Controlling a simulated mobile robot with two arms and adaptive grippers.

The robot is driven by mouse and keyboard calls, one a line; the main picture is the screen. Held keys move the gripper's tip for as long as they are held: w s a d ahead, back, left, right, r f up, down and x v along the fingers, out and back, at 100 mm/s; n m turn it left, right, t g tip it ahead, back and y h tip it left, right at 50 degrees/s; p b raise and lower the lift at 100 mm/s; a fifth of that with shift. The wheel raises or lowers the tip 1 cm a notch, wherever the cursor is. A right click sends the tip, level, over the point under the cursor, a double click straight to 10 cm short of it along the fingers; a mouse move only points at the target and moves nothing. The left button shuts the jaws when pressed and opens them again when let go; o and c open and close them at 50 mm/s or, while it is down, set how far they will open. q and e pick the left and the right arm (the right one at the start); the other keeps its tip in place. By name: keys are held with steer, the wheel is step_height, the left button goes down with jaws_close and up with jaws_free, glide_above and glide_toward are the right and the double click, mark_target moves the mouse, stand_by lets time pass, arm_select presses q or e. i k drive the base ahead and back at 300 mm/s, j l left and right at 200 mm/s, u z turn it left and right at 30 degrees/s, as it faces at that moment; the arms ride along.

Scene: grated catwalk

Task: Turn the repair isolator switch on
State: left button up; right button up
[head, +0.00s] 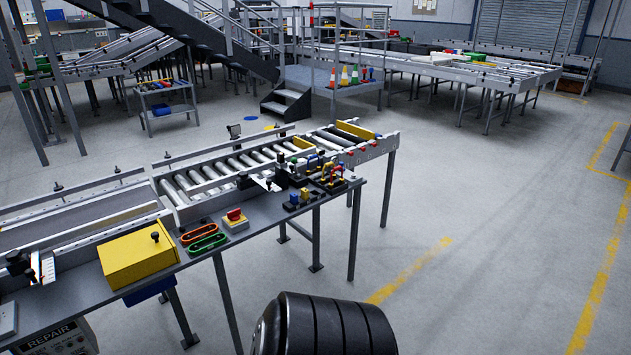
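A small box with a red knob on a yellow plate (235,217) sits on the bench's front ledge. I cannot tell whether it is the isolator switch. Neither gripper is in view.
A grey bench (213,238) with a roller conveyor runs across the left and middle. It holds a yellow box (139,258), red and green loops (197,236) and small tools. Steel stairs (287,100) stand behind. The floor (490,200) at right is clear.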

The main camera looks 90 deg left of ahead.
mark_target(234, 215)
steer(key=u, duration=3.35)
